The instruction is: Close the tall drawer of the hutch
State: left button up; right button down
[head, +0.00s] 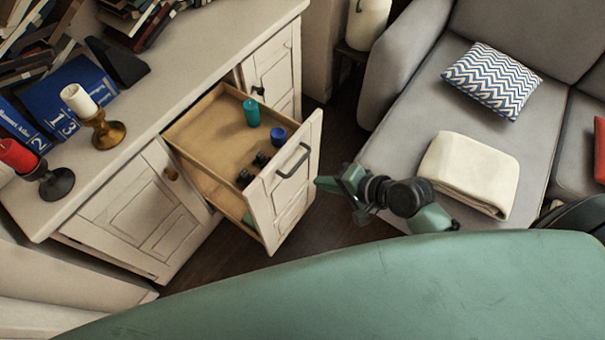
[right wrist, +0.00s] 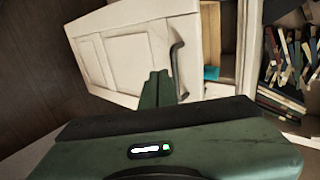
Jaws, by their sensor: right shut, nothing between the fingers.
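The hutch (head: 225,50) is cream-white and stands at the left of the head view. Its tall drawer (head: 283,185) is pulled out, with a dark bar handle (head: 293,161) on its front. Inside are a teal cylinder (head: 251,113), a blue cup-like item (head: 278,136) and several small dark items. My right gripper (head: 322,184) is shut and empty, just right of the drawer front. In the right wrist view the shut fingers (right wrist: 158,88) point at the drawer front (right wrist: 125,55), beside the handle (right wrist: 177,70). Whether they touch it I cannot tell. My left gripper is not in view.
A grey sofa (head: 395,130) with a folded cream blanket (head: 468,172) and a patterned cushion (head: 492,80) stands at the right. Candle holders (head: 104,130) and books stand on the hutch top. Dark floor (head: 215,255) shows around the drawer.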

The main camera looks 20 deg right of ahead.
jog(key=w+a+f, duration=0.2)
jog(key=w+a, duration=0.2)
jog(key=w, duration=0.1)
jog(key=shift+f, duration=0.4)
